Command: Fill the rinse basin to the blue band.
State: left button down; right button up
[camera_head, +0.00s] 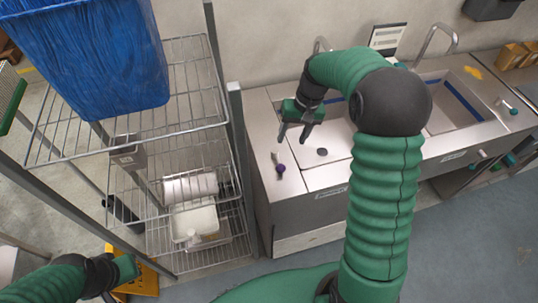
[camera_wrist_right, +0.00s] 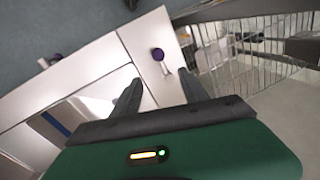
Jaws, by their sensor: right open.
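The steel sink unit has a left basin (camera_head: 335,135) and a right basin (camera_head: 452,118), each with a blue band inside. My right arm hides part of the left basin, which has a dark round disc (camera_head: 322,152); I cannot make out water. A purple-ended lever (camera_head: 281,168) is on the counter left of that basin. My right gripper (camera_head: 294,138) is open and empty above that counter, pointing down. In the right wrist view the purple end (camera_wrist_right: 158,54) appears between and beyond the fingertips, apart from them. My left gripper (camera_head: 126,268) is low at left, its jaws unclear.
A wire rack (camera_head: 190,130) stands left of the sink, with a blue bin (camera_head: 95,60) on top and white containers (camera_head: 195,222) below. A faucet (camera_head: 437,38) rises behind the right basin. Another lever (camera_head: 507,104) is at the right. The floor in front is clear.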

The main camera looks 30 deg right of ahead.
aim_at(282, 165)
jog(key=f, duration=0.4)
jog(key=a+f+p, duration=0.1)
jog(key=f, duration=0.4)
jog(key=w+a+f+p, duration=0.1)
jog(key=f, duration=0.4)
jog(key=shift+a, duration=0.2)
jog(key=shift+s+f, duration=0.15)
jog(key=shift+f, duration=0.15)
jog(key=shift+s+a+f, duration=0.1)
jog(key=shift+s, duration=0.1)
jog(key=shift+w+f, duration=0.15)
jog(key=shift+w, duration=0.05)
jog(key=c, duration=0.3)
pick_arm(q)
jog(key=v, duration=0.2)
jog(key=shift+s+d+r, duration=0.1)
jog(key=shift+s+r, duration=0.1)
jog(key=shift+r, duration=0.05)
pick_arm(e)
grip_shut()
